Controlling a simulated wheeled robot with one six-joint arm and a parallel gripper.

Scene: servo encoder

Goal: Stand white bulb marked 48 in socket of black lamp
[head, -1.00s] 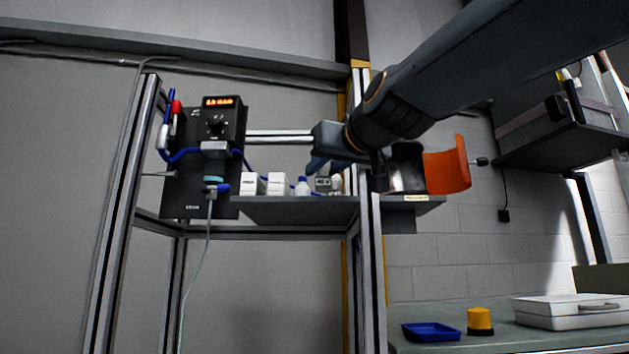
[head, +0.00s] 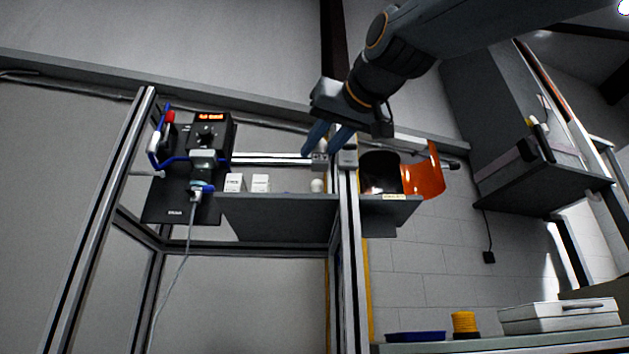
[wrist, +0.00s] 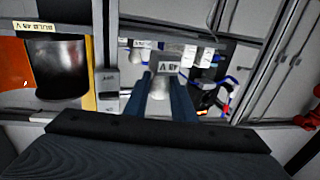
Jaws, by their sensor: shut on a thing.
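My gripper (head: 320,153) is above the back shelf, its two blue fingers pointing down. In the wrist view the fingers (wrist: 166,78) are shut on a pale bulb (wrist: 167,68) with a label reading 48 V. The bulb also shows small between the fingertips in the head view (head: 320,158). In the wrist view the lamp (wrist: 60,70) is at the left, apart from the bulb. Its socket cannot be made out.
The shelf (head: 280,215) carries white boxes (head: 247,183) and another round white object (head: 316,186). An upright metal post (head: 345,230) stands between my gripper and the lamp. A black unit with a red display (head: 210,130) hangs left. A cabinet (head: 500,110) is at right.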

